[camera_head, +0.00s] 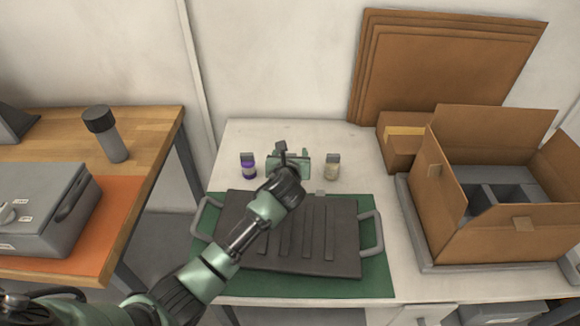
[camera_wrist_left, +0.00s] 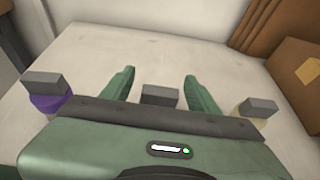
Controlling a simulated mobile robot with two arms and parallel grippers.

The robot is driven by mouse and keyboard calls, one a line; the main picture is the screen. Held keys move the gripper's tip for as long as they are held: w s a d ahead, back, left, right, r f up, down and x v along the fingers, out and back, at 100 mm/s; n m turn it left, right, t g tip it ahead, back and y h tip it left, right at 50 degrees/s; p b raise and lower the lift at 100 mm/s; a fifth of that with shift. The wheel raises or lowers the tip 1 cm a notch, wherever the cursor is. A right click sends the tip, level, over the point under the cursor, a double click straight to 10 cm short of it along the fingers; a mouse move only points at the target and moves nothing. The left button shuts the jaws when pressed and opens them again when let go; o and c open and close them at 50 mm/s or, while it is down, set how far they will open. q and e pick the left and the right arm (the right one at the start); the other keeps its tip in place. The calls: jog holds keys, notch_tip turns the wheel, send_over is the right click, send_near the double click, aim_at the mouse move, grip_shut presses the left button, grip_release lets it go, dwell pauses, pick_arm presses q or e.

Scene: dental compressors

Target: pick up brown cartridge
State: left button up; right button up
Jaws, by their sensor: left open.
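My left gripper (camera_head: 290,154) is open over the back of the white table, between two small capped cartridges. In the left wrist view its two green fingers (camera_wrist_left: 160,76) stand apart, one on each side of a grey cap (camera_wrist_left: 160,95). The body under that cap is hidden by the gripper, so I cannot tell its colour or whether it is the brown cartridge. A purple cartridge (camera_head: 248,171) with a grey cap stands to the left. A pale beige cartridge (camera_head: 332,172) with a grey cap stands to the right. No plainly brown cartridge shows. My right gripper is out of view.
A dark slotted tray (camera_head: 345,262) with side handles lies on a green mat (camera_head: 376,282) in front. An open cardboard box (camera_head: 490,240) with grey dividers stands at right, near a smaller box (camera_head: 398,157). Flat cardboard sheets (camera_head: 445,70) lean on the wall. The back left of the table is clear.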

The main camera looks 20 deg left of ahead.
pick_arm(q)
jog(key=shift+w+f, duration=0.15)
jog(key=shift+w, duration=0.1)
jog(key=c, duration=1.3)
grip_shut()
jog(key=shift+r, duration=0.2)
